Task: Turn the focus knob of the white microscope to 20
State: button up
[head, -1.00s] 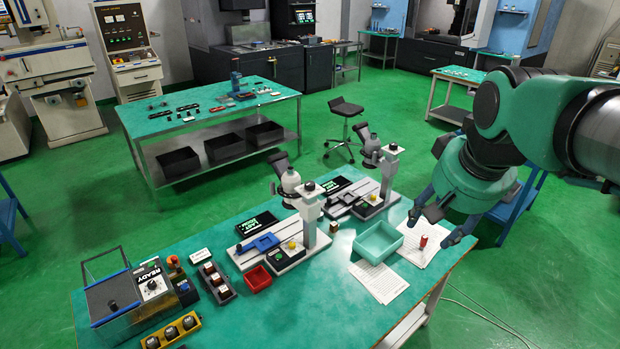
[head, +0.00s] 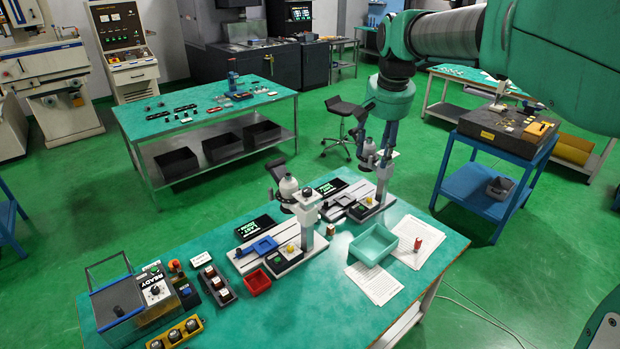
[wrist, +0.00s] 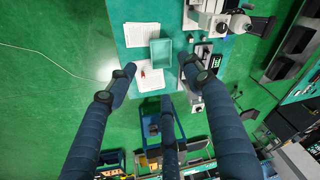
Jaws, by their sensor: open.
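The white microscope (head: 309,215) stands near the middle of the green table, with a pale head and eyepiece tilted left. A dark knob (head: 309,190) caps its column; I cannot read any scale. A second, greyer microscope (head: 378,180) stands behind it to the right. My gripper (head: 373,147) hangs fingers-down over or behind this second microscope, apart from the white one, and partly covers its head. In the wrist view my gripper (wrist: 160,78) is open and empty, its fingers spread wide. A white microscope body (wrist: 212,20) shows there at the top.
A teal tray (head: 373,244), paper sheets (head: 380,285) and a red stamp (head: 417,243) lie right of the white microscope. A blue cart (head: 480,185) stands behind the table's right end.

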jog(key=w+a+f+p, duration=0.15)
jog(key=w+a, duration=0.25)
jog(key=w, duration=0.4)
jog(key=m+g+p, duration=0.1)
jog(key=g+p, duration=0.2)
jog(key=p, duration=0.5)
send_over(307, 189)
notch_tip(307, 189, down, 18)
jog(key=shift+s+f, duration=0.15)
jog(key=shift+f, duration=0.1)
notch_tip(307, 189, down, 14)
jog(key=shift+r+p, duration=0.2)
jog(key=shift+p, duration=0.75)
jog(key=c, duration=1.1)
